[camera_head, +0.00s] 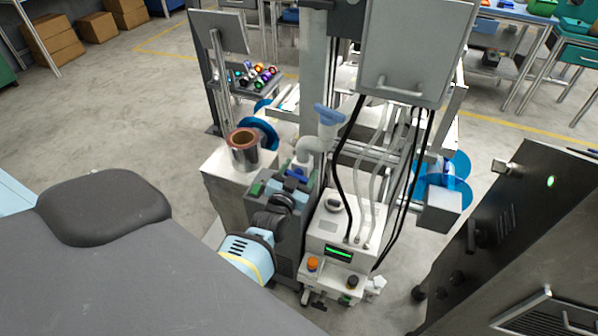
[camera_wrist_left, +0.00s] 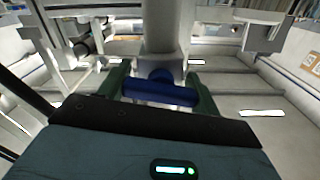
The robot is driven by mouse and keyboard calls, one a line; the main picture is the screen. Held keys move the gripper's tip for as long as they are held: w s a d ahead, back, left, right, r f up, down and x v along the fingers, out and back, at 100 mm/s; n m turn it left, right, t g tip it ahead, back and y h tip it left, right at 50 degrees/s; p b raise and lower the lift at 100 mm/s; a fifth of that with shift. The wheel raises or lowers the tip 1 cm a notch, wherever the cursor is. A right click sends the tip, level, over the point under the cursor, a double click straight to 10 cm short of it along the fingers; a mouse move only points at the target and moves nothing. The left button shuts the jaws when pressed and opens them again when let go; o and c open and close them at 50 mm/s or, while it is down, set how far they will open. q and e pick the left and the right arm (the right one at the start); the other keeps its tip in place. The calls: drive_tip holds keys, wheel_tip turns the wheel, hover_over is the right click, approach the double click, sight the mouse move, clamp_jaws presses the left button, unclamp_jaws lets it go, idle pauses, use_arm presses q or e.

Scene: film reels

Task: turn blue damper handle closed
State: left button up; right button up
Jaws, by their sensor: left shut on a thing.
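The blue damper handle (camera_wrist_left: 160,92) is a dark blue bar with a round hub, mounted on a pale grey pipe (camera_wrist_left: 163,45). In the left wrist view it lies crosswise, slightly tilted, between the green fingers of my left gripper (camera_wrist_left: 160,88), one at each end of the bar. In the head view my left gripper (camera_head: 283,186) reaches in from the lower left and is shut on the handle (camera_head: 297,174), low on the pipe; fingers and wrist partly hide it. My right gripper is not in view.
A second, paler blue handle (camera_head: 330,113) sits higher on the pipework. A white unit (camera_head: 338,235) with hanging hoses is close on the right. A dark cabinet (camera_head: 520,230) stands further right.

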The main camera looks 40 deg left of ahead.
use_arm(q)
drive_tip(key=shift+n, duration=1.3)
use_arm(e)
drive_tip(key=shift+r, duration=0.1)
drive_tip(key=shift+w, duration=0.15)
use_arm(q)
drive_tip(key=o, duration=1)
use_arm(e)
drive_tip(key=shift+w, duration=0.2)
use_arm(q)
drive_tip(key=v, duration=0.7)
drive_tip(key=shift+s+p, duration=0.3)
drive_tip(key=shift+s, duration=0.1)
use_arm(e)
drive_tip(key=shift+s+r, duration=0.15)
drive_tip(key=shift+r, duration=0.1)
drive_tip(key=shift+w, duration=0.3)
